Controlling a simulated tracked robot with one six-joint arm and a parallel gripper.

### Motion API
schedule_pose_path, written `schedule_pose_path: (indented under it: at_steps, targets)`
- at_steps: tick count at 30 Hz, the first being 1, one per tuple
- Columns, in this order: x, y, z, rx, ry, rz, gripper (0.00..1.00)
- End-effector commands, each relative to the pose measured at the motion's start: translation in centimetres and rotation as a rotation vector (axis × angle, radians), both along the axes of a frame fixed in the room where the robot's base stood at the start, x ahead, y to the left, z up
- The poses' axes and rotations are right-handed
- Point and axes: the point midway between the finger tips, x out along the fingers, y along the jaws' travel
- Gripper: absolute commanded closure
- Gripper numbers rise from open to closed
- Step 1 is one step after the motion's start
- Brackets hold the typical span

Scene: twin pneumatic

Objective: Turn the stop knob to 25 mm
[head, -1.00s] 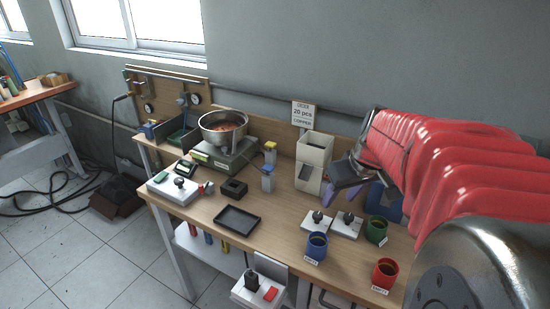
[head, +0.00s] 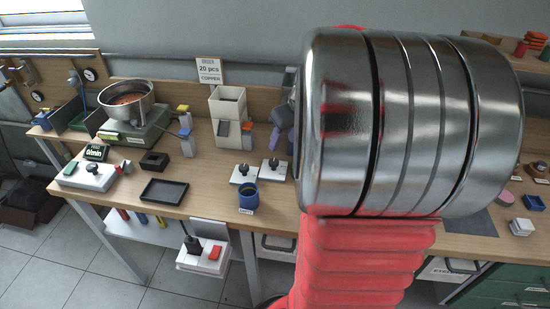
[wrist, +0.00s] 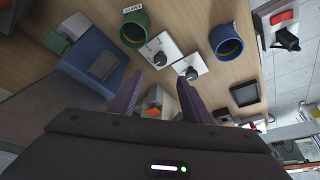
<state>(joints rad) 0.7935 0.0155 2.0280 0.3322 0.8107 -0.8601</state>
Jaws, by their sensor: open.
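Two black knobs on small white plates stand side by side on the bench: the left knob (head: 244,170) and the right knob (head: 272,163). Both show in the wrist view, one knob (wrist: 160,59) beside the other knob (wrist: 192,74). Another black knob (head: 92,168) sits on a white box at the bench's left. I cannot tell which is the stop knob, nor read any mm mark. My gripper (wrist: 160,76) is open, its purple fingers apart with nothing held; the two plates lie just beyond its fingertips in the picture. In the head view my arm hides most of the gripper.
A blue cup (head: 248,197) stands before the plates; a green cup (wrist: 134,30) is near them in the wrist view. A white dispenser (head: 228,105), a metal bowl (head: 127,110) and a black tray (head: 164,196) stand left. A lower box (head: 202,258) has a red switch.

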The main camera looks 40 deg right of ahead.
Motion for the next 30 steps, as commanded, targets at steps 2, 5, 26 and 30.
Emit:
schedule_pose_path:
  at_steps: [2,5,26,30]
  targets:
    - [0.4,0.1,-1.1,0.003,0.004,0.001,0.56]
    - [1.0,0.0,-2.5,0.003,0.004,0.002,0.56]
    - [4.5,-0.5,-10.8,0.001,0.001,0.001,0.56]
    - [4.6,-0.5,-11.2,0.001,0.001,0.001,0.56]
